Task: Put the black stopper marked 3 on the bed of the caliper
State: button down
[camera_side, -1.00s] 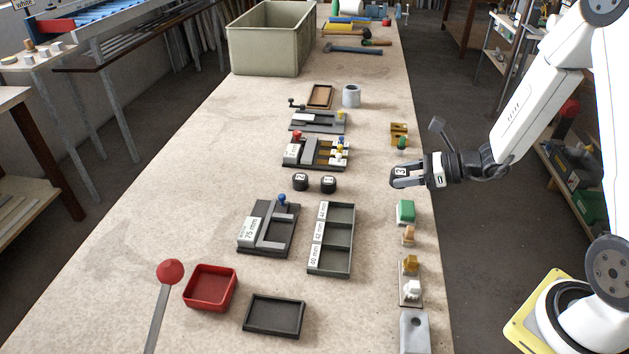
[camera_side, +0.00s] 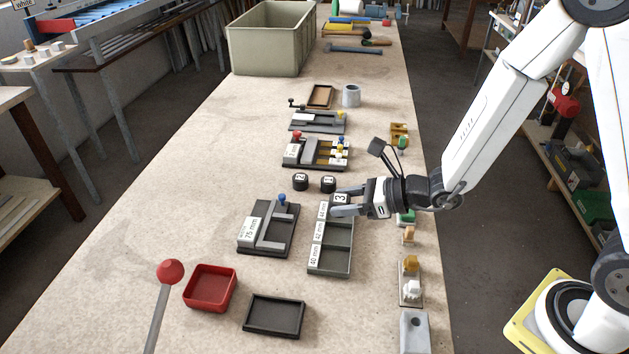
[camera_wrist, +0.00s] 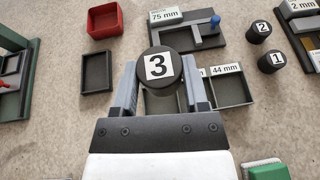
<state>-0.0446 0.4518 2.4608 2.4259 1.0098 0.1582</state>
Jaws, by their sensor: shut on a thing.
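My gripper (camera_side: 346,202) is shut on the black stopper marked 3 (camera_side: 341,198). It holds it above the far end of the grey three-compartment tray. In the wrist view the stopper (camera_wrist: 159,66) sits between the fingertips, its white 3 label facing the camera. A dark fixture labelled 75 mm (camera_side: 250,232), with raised grey bars and a blue knob, lies left of my gripper; it also shows in the wrist view (camera_wrist: 186,38). A grey slide device with a yellow knob (camera_side: 318,122) lies farther back. I cannot tell which of these is the caliper.
Stoppers marked 2 (camera_side: 300,181) and 1 (camera_side: 328,184) stand just beyond the tray (camera_side: 331,262). A fixture with red, yellow and blue knobs (camera_side: 314,154) is behind them. A red tray (camera_side: 210,287) and a black tray (camera_side: 274,315) lie nearer. Small blocks line the right edge.

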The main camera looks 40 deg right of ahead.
jog(key=shift+s+a, duration=0.3)
jog(key=shift+a, duration=0.45)
jog(key=shift+s+a, duration=0.3)
jog(key=shift+a, duration=0.4)
jog(key=shift+w, duration=0.1)
jog(key=w+a+f, duration=0.1)
jog(key=w+f, duration=0.1)
jog(key=w, duration=0.2)
jog(key=w+a+f, duration=0.1)
jog(key=w+f, duration=0.2)
jog(key=w, duration=0.1)
jog(key=w+a+f, duration=0.1)
jog(key=w+f, duration=0.2)
jog(key=w, duration=0.1)
jog(key=shift+a+f, duration=0.2)
jog(key=shift+a, duration=0.05)
jog(key=shift+w+a+f, duration=0.15)
jog(key=shift+w+f, duration=0.25)
jog(key=shift+f, duration=0.1)
jog(key=shift+w+f, duration=0.2)
jog(key=shift+f, duration=1.6)
jog(key=shift+f, duration=0.4)
